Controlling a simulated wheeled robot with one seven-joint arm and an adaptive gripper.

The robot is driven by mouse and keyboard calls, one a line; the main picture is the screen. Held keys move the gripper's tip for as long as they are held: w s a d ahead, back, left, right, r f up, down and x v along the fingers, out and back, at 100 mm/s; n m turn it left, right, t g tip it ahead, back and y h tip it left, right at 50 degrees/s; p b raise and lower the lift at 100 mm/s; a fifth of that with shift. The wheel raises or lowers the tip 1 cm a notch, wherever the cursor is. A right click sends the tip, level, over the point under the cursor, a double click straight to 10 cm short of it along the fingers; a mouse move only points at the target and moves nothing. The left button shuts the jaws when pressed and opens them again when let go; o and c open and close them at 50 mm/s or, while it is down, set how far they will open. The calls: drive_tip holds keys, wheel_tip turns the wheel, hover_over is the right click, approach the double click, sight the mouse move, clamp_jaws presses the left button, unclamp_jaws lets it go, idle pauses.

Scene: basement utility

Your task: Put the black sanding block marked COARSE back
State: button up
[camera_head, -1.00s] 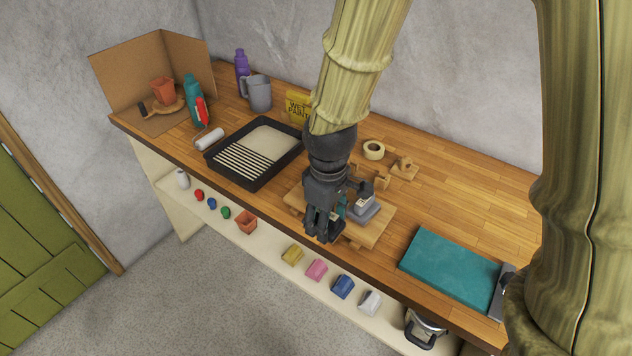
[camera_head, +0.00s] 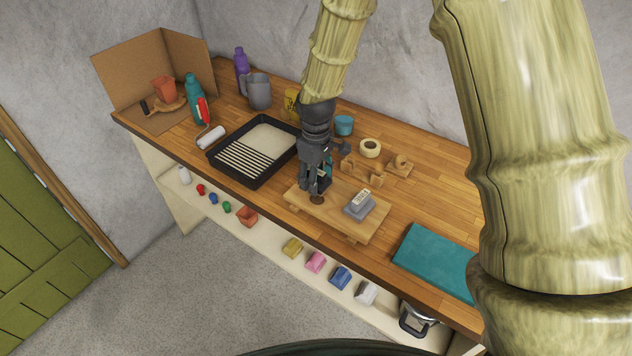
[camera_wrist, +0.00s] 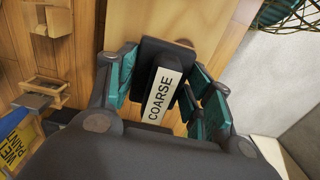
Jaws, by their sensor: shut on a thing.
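The black sanding block (camera_wrist: 178,50) sits between my fingers in the wrist view, its white COARSE label facing the camera. My gripper (camera_head: 314,188) is shut on it, with teal finger pads at its sides. In the head view my gripper is over the left end of a low wooden stand (camera_head: 336,222), and my fingers mostly hide the block. A grey block with a pale label (camera_head: 359,205) sits on the right part of the stand. A dark round spot (camera_head: 317,199) shows on the stand by my fingertips. I cannot tell whether the block touches the stand.
A black paint tray (camera_head: 255,180) lies left of the stand. Wooden holders (camera_head: 362,173), a tape roll (camera_head: 370,148) and a teal cup (camera_head: 344,125) are behind it. A teal mat (camera_head: 435,262) lies to the right. Several small colored items sit on the lower shelf (camera_head: 270,240).

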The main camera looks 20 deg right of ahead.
drive_tip(key=shift+s+f+p, duration=0.4)
drive_tip(key=shift+f+p, duration=0.25)
drive_tip(key=shift+f, duration=0.2)
drive_tip(key=shift+w+f, duration=0.25)
drive_tip(key=shift+f, duration=0.2)
drive_tip(key=shift+s, duration=0.15)
drive_tip(key=o, duration=1.3)
drive_tip(key=shift+f, duration=0.15)
drive_tip(key=shift+o, duration=0.2)
drive_tip(key=shift+r+b, duration=2)
drive_tip(key=shift+r, duration=4.25)
